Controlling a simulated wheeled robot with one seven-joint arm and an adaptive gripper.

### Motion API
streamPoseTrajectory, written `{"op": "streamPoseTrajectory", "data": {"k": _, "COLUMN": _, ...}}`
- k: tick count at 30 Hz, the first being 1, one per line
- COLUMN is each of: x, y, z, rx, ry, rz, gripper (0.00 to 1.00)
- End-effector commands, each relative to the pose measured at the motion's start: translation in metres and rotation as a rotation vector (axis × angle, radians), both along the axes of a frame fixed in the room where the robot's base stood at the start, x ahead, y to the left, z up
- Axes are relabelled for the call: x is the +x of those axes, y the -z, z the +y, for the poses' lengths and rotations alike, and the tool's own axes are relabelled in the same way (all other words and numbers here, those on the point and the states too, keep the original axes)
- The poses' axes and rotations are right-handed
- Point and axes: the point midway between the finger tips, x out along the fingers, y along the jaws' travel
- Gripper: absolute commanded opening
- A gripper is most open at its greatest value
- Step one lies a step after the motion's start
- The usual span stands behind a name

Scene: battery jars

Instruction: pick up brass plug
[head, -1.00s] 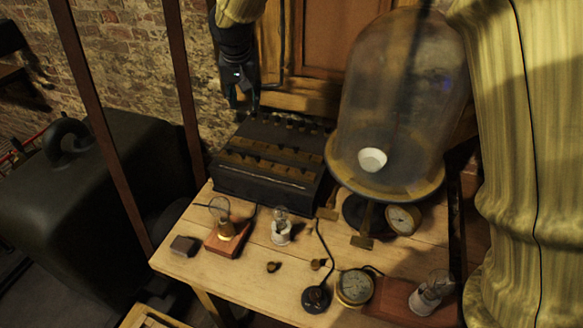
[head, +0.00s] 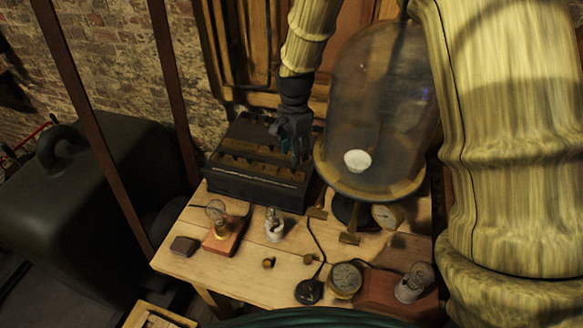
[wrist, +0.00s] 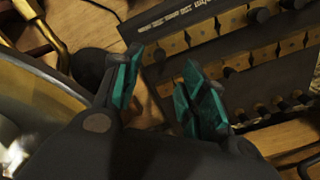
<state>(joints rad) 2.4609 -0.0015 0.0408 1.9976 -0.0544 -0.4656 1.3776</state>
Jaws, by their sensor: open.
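Two small brass pieces lie on the bare wood near the middle of the table; the left brass piece (head: 268,263) is a short stub, and the right brass piece (head: 309,258) lies beside the dark cord. They look like plugs, but I cannot tell which one is the brass plug. A dark box (head: 255,188) with brass strips and black knobs stands behind them. My gripper (head: 297,152) is over the box's right end, behind and above the brass pieces. In the wrist view my gripper (wrist: 163,65) is open, with nothing between its teal pads, and the box (wrist: 285,65) is close by.
A large glass bell jar (head: 375,105) stands right beside my gripper. On the wooden table (head: 190,258) are a bulb on a wooden block (head: 223,242), a small bulb (head: 274,225), a dark block (head: 184,246), a round gauge (head: 346,281) and a black corded disc (head: 309,291).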

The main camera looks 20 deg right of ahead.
Motion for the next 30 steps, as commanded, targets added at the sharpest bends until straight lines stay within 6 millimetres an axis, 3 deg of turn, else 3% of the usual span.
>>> {"op": "streamPoseTrajectory", "data": {"k": 11, "x": 0.000, "y": 0.015, "z": 0.002, "rx": 0.001, "ry": -0.003, "rz": 0.000, "gripper": 0.42}}
{"op": "streamPoseTrajectory", "data": {"k": 24, "x": -0.001, "y": 0.054, "z": 0.004, "rx": 0.001, "ry": -0.003, "rz": 0.001, "gripper": 0.42}}
{"op": "streamPoseTrajectory", "data": {"k": 30, "x": -0.001, "y": 0.059, "z": 0.004, "rx": 0.001, "ry": -0.004, "rz": -0.002, "gripper": 0.42}}
